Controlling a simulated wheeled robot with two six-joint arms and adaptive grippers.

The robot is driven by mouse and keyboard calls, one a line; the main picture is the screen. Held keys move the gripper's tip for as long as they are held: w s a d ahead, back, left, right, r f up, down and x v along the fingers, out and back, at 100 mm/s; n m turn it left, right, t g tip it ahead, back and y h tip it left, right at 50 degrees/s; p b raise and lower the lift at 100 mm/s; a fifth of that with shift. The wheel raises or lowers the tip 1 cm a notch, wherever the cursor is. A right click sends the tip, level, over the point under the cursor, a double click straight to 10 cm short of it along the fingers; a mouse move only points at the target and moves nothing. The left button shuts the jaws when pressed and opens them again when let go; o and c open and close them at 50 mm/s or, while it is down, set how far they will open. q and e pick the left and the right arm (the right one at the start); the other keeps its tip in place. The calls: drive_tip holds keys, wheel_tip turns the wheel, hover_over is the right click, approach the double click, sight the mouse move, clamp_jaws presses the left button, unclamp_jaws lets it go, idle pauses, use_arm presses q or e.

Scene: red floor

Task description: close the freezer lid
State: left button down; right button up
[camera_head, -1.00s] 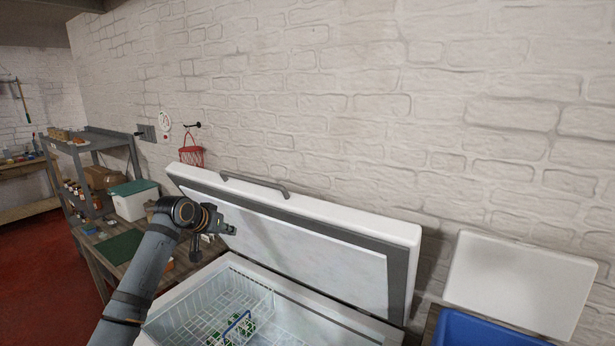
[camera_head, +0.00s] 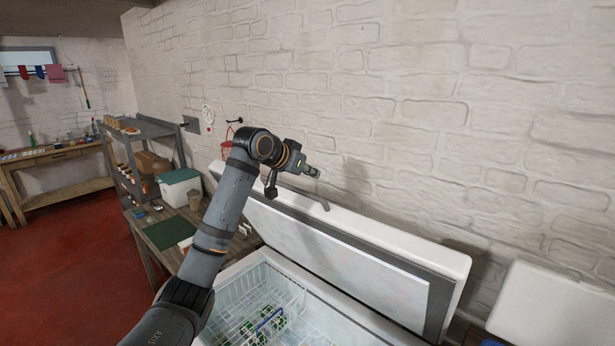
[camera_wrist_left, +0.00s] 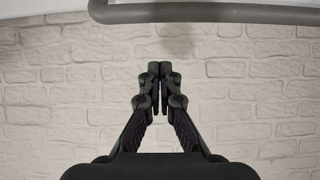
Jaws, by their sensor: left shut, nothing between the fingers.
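The white chest freezer's lid (camera_head: 340,252) stands raised, tilted back near the brick wall. A grey bar handle (camera_head: 308,197) is on the lid's top edge. It also crosses the top of the left wrist view (camera_wrist_left: 200,13). My left gripper (camera_head: 316,172) is shut and empty, just above the lid's top edge near the handle, and apart from the handle in the left wrist view. The freezer body (camera_head: 335,320) is open below, with a white wire basket (camera_head: 255,292) and green-and-white packs inside. My right gripper does not show.
A wooden table (camera_head: 210,236) with a green mat (camera_head: 168,232) and a white box with a green lid (camera_head: 180,187) stands left of the freezer. A grey shelf (camera_head: 150,130) is behind. A white panel (camera_head: 550,305) stands at the right.

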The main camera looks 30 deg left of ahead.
sight(305, 195)
use_arm(q)
drive_tip(key=shift+w+f+p, duration=0.3)
drive_tip(key=shift+w+f, duration=0.1)
drive_tip(key=shift+w, duration=0.2)
drive_tip(key=s+f, duration=0.2)
drive_tip(key=shift+s+a+p, duration=0.15)
drive_tip(key=shift+s+p, duration=0.15)
drive_tip(key=shift+s, duration=0.1)
drive_tip(key=shift+s+f, duration=0.15)
drive_tip(key=shift+s, duration=0.25)
drive_tip(key=shift+w+f, duration=0.15)
drive_tip(key=shift+w, duration=0.15)
